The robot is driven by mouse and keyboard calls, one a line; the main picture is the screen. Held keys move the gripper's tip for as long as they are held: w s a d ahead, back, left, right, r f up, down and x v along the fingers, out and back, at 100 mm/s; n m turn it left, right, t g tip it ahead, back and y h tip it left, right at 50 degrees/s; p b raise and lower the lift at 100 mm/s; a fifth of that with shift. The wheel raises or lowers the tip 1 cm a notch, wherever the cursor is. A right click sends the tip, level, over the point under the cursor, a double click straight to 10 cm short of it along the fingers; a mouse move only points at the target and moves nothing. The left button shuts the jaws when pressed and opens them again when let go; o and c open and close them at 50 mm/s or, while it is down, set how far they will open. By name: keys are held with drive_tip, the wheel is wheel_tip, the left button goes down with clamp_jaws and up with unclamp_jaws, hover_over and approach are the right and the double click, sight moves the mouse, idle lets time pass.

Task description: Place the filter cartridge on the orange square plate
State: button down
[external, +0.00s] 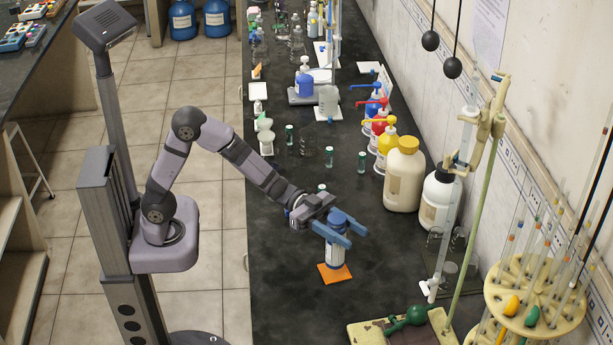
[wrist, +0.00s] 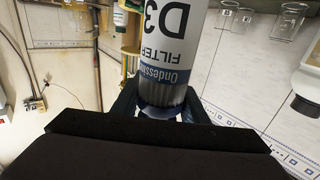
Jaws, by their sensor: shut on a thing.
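The filter cartridge (external: 334,252) is a white cylinder with a blue top. It stands upright over the orange square plate (external: 334,274) on the black bench. I cannot tell whether its base touches the plate. My gripper (external: 338,229) is shut on the cartridge's blue upper part, with a blue finger on each side. In the wrist view the cartridge (wrist: 172,55) fills the middle, with "FILTER" lettering on its label, and appears upside down. The plate is hidden in the wrist view.
A cream jug (external: 404,178) and a white bottle with a black cap (external: 437,200) stand to the right. Bench left of the plate is clear.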

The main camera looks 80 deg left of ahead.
drive_tip(key=shift+f, duration=1.5)
drive_tip(key=shift+f+b, duration=0.1)
drive_tip(key=shift+b, duration=0.2)
drive_tip(key=c, duration=1.1)
unclamp_jaws()
drive_tip(key=v, duration=1.2)
drive_tip(key=shift+r+b, duration=0.2)
drive_tip(key=shift+b, duration=0.2)
